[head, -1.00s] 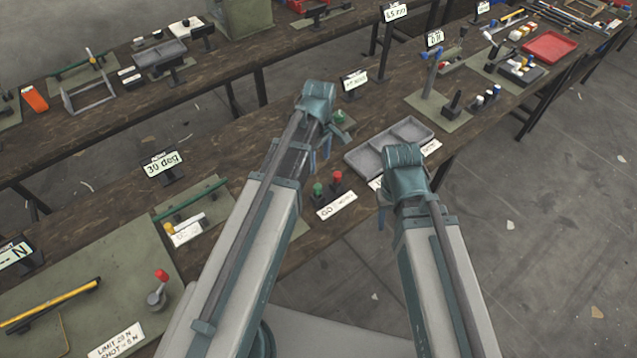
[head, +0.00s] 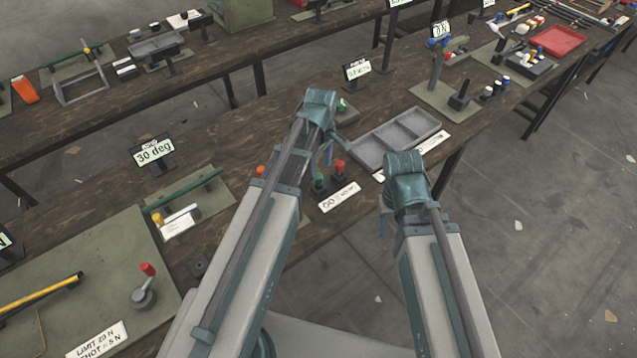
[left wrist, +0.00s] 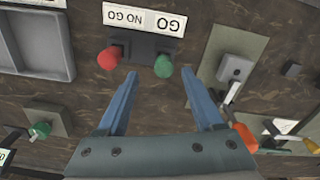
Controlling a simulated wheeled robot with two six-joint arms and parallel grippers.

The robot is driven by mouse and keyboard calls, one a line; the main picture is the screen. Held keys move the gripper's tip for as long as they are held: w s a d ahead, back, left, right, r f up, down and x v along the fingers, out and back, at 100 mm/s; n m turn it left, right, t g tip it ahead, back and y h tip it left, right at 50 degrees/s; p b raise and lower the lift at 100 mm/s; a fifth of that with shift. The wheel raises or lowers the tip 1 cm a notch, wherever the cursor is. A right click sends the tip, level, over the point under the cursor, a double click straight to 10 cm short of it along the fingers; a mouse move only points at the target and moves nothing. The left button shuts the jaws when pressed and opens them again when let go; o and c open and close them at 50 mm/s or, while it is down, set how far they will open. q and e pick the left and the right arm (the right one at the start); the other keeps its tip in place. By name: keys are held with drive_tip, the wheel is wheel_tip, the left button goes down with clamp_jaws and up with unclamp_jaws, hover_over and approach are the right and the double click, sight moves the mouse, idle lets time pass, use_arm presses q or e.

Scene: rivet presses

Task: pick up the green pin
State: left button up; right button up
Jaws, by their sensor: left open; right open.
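A green-topped pin (head: 320,181) stands in a dark block beside a red-topped pin (head: 340,167), behind a GO / NO GO label (head: 340,197). In the left wrist view the green pin (left wrist: 163,66) shows in line with the gap between my left gripper's fingertips (left wrist: 159,76). The fingers are open and empty; the height above the pin is hard to tell. In the head view my left gripper (head: 328,153) is just above and behind the pins. My right gripper (head: 382,224) is open and empty, out past the bench's front edge.
Another green knob (left wrist: 40,130) sits on a square plate at the left of the wrist view. A grey compartment tray (head: 440,126) is right of the pins. An orange-topped item (head: 260,171) is left of them, beside my left arm. A 30 deg sign (head: 154,152) stands farther left.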

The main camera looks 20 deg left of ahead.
sight(319, 176)
use_arm(q)
drive_tip(key=shift+s+a+f+b, duration=0.1)
drive_tip(key=shift+s+f+b, duration=0.05)
drive_tip(key=shift+f+b, duration=1.2)
drive_tip(key=shift+s+a+f+b, duration=0.1)
drive_tip(key=shift+f+b, duration=1.15)
drive_tip(key=shift+f, duration=0.1)
drive_tip(key=shift+r, duration=0.15)
drive_tip(key=shift+c, duration=0.3)
clamp_jaws()
